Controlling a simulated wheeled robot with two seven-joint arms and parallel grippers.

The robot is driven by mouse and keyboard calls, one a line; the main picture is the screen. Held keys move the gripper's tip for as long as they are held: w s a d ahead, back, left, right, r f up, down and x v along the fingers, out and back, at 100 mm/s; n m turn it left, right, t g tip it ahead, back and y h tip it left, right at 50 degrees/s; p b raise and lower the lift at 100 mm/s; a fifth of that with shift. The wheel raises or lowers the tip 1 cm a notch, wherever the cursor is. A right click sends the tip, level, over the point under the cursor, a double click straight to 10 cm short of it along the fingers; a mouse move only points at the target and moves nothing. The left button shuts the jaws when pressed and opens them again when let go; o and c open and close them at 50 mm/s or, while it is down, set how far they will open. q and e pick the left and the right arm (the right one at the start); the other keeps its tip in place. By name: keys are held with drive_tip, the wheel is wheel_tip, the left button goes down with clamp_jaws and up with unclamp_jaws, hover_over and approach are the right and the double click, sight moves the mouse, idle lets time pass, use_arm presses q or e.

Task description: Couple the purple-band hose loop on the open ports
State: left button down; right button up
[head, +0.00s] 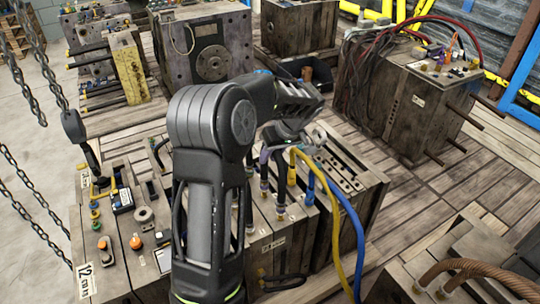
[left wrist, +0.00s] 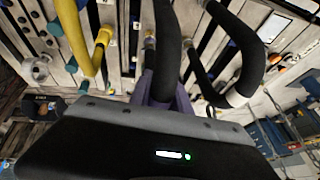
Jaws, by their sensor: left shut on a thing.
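My left gripper (head: 280,142) is above the mould block in the middle of the head view, its arm in front of much of the block. It is shut on the purple-band hose loop (head: 265,154), a black hose with a purple band. I cannot tell whether the ends touch the ports. My right gripper is not in view.
A yellow hose (head: 324,185) and a blue hose (head: 350,215) hang over the block's front, close right of the gripper. Another black hose (left wrist: 238,97) bends beside the held loop. Other mould blocks (head: 415,90) stand behind on a plank floor. Chains (head: 38,60) hang at left.

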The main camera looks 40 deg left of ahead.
use_arm(q)
drive_tip(key=shift+f+b, duration=0.3)
drive_tip(key=shift+b, duration=0.15)
idle(0.7)
drive_tip(key=shift+f+b, duration=1.15)
drive_tip(key=shift+b, duration=0.05)
idle(1.5)
idle(0.5)
drive_tip(key=c, duration=1.5)
unclamp_jaws()
drive_tip(key=o, duration=0.4)
drive_tip(key=shift+f, duration=0.1)
